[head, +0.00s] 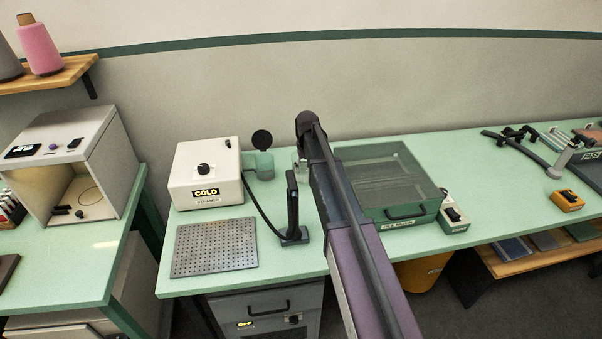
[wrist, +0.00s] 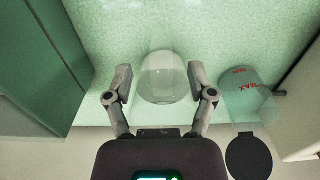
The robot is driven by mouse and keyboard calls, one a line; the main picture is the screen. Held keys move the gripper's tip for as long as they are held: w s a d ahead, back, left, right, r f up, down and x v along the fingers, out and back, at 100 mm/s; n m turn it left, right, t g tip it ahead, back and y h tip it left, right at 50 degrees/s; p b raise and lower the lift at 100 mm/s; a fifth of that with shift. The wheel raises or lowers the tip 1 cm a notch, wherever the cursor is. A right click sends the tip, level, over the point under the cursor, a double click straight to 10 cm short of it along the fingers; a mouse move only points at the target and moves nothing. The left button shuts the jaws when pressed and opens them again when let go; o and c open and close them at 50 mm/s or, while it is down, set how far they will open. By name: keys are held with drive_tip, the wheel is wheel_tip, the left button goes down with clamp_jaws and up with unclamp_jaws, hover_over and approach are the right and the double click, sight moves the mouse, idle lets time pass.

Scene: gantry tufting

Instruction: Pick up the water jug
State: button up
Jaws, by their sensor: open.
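A clear, rounded vessel, apparently the water jug (wrist: 162,78), stands on the pale green bench in the wrist view. My gripper (wrist: 159,70) is open, with one finger on each side of the jug and a visible gap to both. No handle shows on it. In the head view my arm covers the jug and most of the gripper.
A white steamer box (head: 205,178) marked COLD stands left of the tank. A green, clear-lidded box (head: 390,185) is right of my arm. The bench's front middle is clear.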

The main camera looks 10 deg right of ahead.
drive_tip(key=shift+f, duration=0.1)
idle(0.3)
drive_tip(key=f+b, duration=0.3)
drive_tip(key=shift+s+f, duration=0.1)
drive_tip(key=shift+s, duration=0.2)
drive_tip(key=shift+f+b, duration=0.95)
drive_tip(key=shift+b, duration=0.15)
clamp_jaws()
